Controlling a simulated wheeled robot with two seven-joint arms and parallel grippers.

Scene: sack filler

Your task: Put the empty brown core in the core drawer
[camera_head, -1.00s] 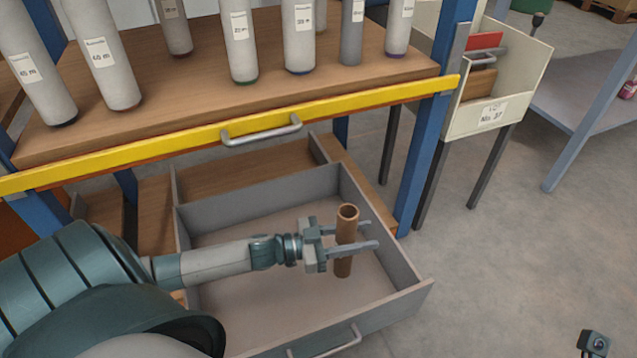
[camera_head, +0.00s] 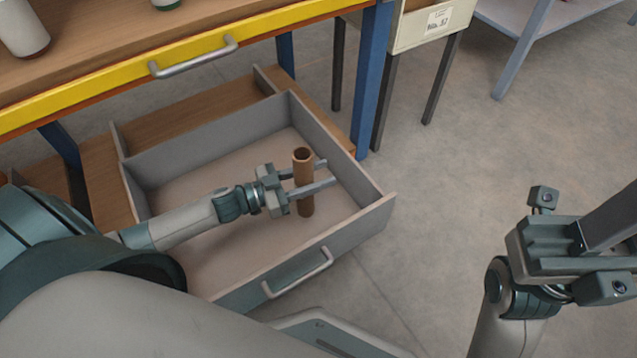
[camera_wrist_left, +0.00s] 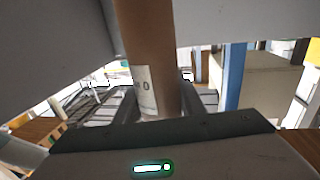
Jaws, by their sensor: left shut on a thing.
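The brown core (camera_head: 304,184) is an upright hollow tube. My left gripper (camera_head: 328,172) is shut on it around its middle, with a finger on each side. The core is over the inside of the open drawer (camera_head: 360,224), toward its right wall. I cannot tell whether its lower end touches the drawer floor. In the left wrist view the core (camera_wrist_left: 153,55) stands between the fingers and carries a pale label, partly cut off. My right gripper (camera_head: 590,245) is at the right edge, partly out of frame; its jaw state is unclear.
The drawer sits under a wooden shelf with a yellow front bar (camera_head: 110,85) and handle. A cream bin (camera_head: 430,25) on dark legs is behind. Blue posts (camera_head: 370,80) flank the drawer. Grey floor right of the drawer is clear.

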